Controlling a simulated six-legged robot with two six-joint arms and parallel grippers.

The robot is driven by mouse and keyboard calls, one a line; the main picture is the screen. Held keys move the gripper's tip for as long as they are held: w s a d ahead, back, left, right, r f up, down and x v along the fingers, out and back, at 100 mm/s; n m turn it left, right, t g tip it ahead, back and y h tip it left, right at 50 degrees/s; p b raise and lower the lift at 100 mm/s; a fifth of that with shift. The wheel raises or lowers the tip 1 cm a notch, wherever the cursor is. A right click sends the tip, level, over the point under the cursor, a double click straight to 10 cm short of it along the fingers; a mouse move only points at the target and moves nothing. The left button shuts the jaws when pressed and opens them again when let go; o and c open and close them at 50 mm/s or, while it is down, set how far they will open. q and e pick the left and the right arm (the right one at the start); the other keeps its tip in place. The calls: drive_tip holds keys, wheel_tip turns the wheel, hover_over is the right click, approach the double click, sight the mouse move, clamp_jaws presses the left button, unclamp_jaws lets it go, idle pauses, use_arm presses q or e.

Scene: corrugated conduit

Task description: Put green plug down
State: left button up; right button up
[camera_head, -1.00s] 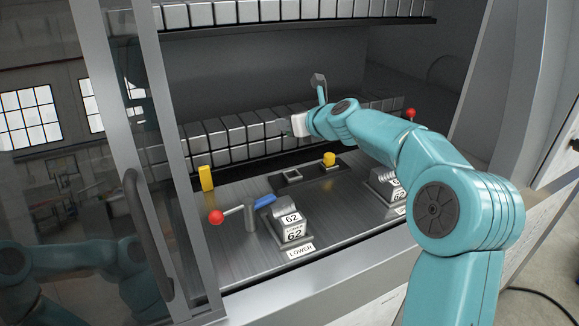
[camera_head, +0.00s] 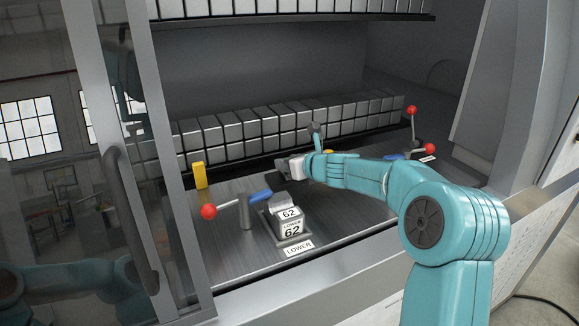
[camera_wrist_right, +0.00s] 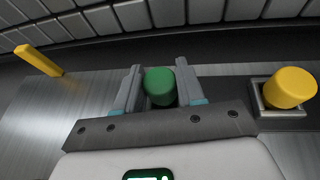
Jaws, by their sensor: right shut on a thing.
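The green plug (camera_wrist_right: 160,86) is a short green cylinder between the two fingers of my right gripper (camera_wrist_right: 158,88) in the right wrist view. The gripper is shut on it. In the head view my right gripper (camera_head: 283,170) is low over the metal bench, left of the arm, and the plug cannot be made out there. Whether the plug touches the bench or a socket cannot be told. My left gripper is not in view.
A yellow plug (camera_wrist_right: 290,88) sits in a square socket to the right. A yellow block (camera_head: 200,176) stands at the left. In front are a red-knobbed lever (camera_head: 209,211), a blue handle (camera_head: 260,196) and a block marked 62 (camera_head: 291,222). Block rows (camera_head: 262,125) line the back.

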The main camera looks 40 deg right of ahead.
drive_tip(key=shift+s+d, duration=0.1)
drive_tip(key=shift+s, duration=0.1)
drive_tip(key=shift+w+f+b, duration=0.15)
drive_tip(key=shift+f+b, duration=0.15)
drive_tip(key=shift+b, duration=0.15)
drive_tip(key=shift+f, duration=0.3)
drive_tip(key=o, duration=1.1)
drive_tip(key=shift+f, duration=0.15)
